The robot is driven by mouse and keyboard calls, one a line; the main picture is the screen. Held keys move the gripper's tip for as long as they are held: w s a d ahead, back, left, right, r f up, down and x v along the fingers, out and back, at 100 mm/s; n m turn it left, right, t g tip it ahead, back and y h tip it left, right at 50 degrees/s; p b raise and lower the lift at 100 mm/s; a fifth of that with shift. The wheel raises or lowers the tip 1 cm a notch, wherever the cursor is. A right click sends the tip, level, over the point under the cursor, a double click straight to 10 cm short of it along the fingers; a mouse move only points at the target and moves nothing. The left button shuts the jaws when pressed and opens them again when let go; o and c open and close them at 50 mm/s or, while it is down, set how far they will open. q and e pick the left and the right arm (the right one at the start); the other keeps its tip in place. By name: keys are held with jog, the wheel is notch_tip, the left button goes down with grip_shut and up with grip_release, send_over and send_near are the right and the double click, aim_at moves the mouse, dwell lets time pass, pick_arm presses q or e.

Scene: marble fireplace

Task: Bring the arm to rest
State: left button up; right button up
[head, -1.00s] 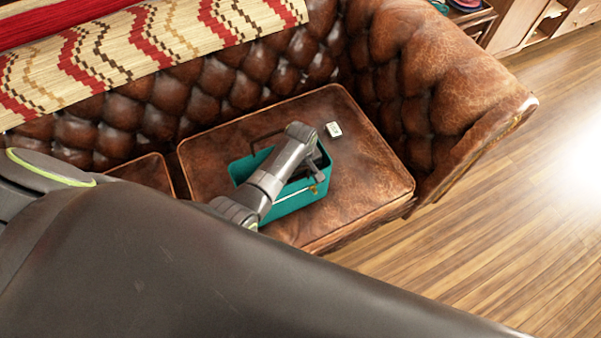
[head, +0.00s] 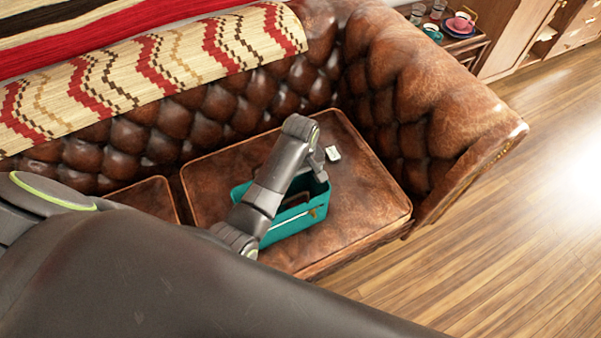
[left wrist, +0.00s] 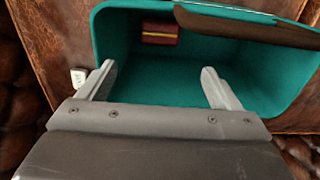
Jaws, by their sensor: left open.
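My left gripper (left wrist: 160,88) is open and empty, with its two fingers apart over the near edge of a teal box. In the head view my left arm reaches across the sofa seat, and the left gripper (head: 318,170) shows near the box's far right end. The teal box (head: 290,222) stands on the brown leather seat cushion. In the left wrist view the box (left wrist: 125,60) is open at the top, with a dark brown handle (left wrist: 250,28) across it. A small reddish-brown block with a yellow stripe (left wrist: 159,33) lies inside. My right gripper is in neither view.
A small whitish object (head: 333,153) lies on the cushion (head: 365,200) beside the box; it also shows in the left wrist view (left wrist: 78,77). The tufted sofa back and arm (head: 430,90) rise behind and right. A side table with cups (head: 455,32) stands beyond. The wooden floor is clear.

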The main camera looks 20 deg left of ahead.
pick_arm(q)
jog(key=shift+r, duration=0.3)
dwell(0.4)
